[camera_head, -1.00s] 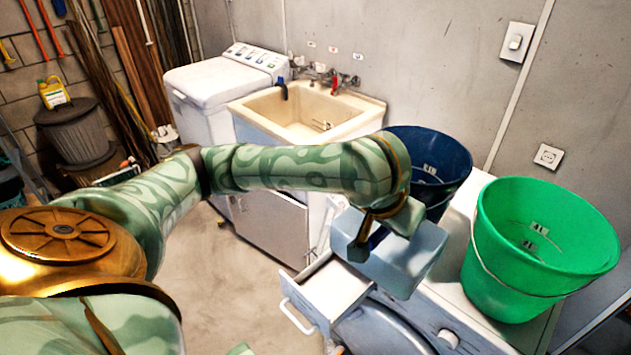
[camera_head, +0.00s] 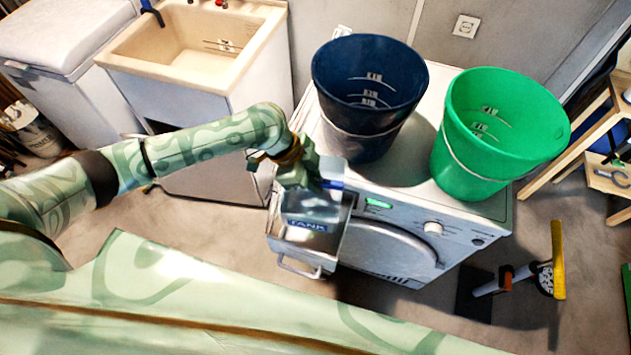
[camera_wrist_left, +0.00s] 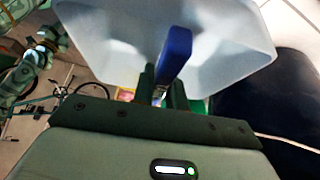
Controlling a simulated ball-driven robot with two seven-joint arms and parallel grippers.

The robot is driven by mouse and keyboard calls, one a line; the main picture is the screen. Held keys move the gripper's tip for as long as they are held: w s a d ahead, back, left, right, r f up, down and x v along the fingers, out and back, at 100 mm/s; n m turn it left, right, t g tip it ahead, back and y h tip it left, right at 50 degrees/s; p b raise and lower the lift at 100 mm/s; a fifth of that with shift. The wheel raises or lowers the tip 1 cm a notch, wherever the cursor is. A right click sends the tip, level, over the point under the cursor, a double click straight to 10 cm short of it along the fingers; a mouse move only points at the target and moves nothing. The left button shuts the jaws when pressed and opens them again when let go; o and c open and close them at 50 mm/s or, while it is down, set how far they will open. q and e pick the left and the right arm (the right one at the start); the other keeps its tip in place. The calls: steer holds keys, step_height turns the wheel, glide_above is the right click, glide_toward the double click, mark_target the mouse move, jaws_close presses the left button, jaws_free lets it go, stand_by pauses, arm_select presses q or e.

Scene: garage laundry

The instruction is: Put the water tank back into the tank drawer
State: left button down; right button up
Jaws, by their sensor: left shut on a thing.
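The water tank (camera_head: 312,208) is a pale, translucent box with a blue handle, which shows large in the left wrist view (camera_wrist_left: 174,60). My left gripper (camera_head: 325,183) is shut on this handle, with its green fingers on either side of it in the wrist view. The tank is over the pulled-out tank drawer (camera_head: 288,249) and overlaps it in the head view. I cannot tell how far the tank is inside the drawer. A blue TANK label shows at the front of the tank and drawer.
The drawer's handle (camera_head: 300,267) sticks out from the white machine (camera_head: 400,235). A dark blue bucket (camera_head: 366,125) and a green bucket (camera_head: 475,165) stand on the machine's top. A beige sink (camera_head: 185,75) is at the back left.

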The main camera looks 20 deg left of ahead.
mark_target(320, 201)
arm_select(q)
steer(key=shift+s+d+f+m, duration=0.2)
steer(key=shift+f+m, duration=0.3)
steer(key=shift+f, duration=0.05)
steer(key=shift+s+f+m+g, duration=0.15)
steer(key=shift+f+m+g, duration=0.25)
steer(key=shift+f, duration=0.2)
step_height(320, 201, down, 4)
steer(key=b, duration=0.3)
steer(key=shift+b, duration=0.4)
step_height(320, 201, down, 6)
steer(key=b, duration=0.6)
steer(key=shift+f, duration=0.15)
steer(key=shift+f+b, duration=1.05)
steer(key=shift+f, duration=0.8)
steer(key=shift+w+d+f, duration=0.15)
steer(key=shift+w+f, duration=0.1)
steer(key=shift+w, duration=0.05)
